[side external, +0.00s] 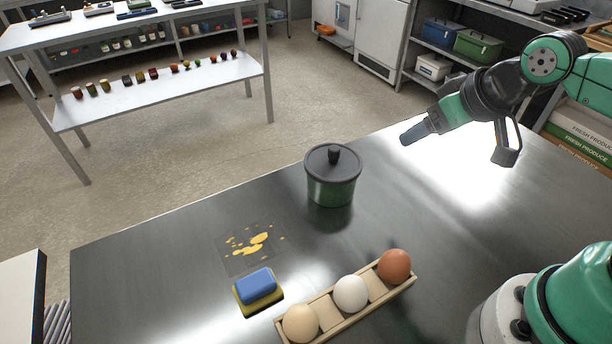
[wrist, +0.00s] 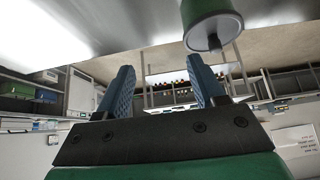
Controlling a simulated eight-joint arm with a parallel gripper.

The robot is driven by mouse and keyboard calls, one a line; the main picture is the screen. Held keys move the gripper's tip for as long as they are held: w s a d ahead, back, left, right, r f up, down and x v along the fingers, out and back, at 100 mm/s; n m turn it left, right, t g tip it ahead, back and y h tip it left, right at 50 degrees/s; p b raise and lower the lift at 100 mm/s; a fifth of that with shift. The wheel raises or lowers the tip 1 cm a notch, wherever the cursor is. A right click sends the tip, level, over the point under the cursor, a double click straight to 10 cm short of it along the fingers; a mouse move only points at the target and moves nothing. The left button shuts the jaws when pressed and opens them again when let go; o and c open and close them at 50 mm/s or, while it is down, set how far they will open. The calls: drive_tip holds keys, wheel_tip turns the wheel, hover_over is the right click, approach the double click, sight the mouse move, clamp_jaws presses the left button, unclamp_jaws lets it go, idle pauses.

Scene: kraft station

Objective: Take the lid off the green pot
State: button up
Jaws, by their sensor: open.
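The green pot (side external: 331,191) stands upright on the dark metal table, near its far edge. Its dark lid (side external: 333,162) with a black knob (side external: 334,155) sits on top. My gripper (side external: 408,137) is to the right of the pot and higher, apart from it. In the wrist view, my gripper (wrist: 162,82) shows two blue fingers spread apart with nothing between them. The wrist view is upside down, and the green pot (wrist: 209,18) hangs at its top edge, right of centre, with the lid (wrist: 213,38) facing down.
A wooden tray (side external: 320,308) with three eggs lies at the table's front. A blue and yellow sponge (side external: 257,288) lies left of it, beside a yellow spill (side external: 252,243). The table (side external: 470,215) is clear right of the pot. A white shelf rack (side external: 170,87) stands behind.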

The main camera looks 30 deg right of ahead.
drive_tip(key=w+a+r+m+g, duration=0.1)
drive_tip(key=w+a+r+g, duration=0.15)
drive_tip(key=w+a, duration=0.2)
drive_tip(key=m+g, duration=0.2)
drive_tip(key=g, duration=0.2)
hover_over(334, 148)
drive_tip(key=f, duration=0.2)
drive_tip(key=shift+s+d+f, duration=0.25)
drive_tip(key=shift+d+f, duration=0.1)
drive_tip(key=shift+f, duration=0.05)
drive_tip(key=shift+w+a+f+g, duration=0.25)
drive_tip(key=shift+a+f, duration=0.1)
drive_tip(key=shift+f, duration=2.75)
clamp_jaws()
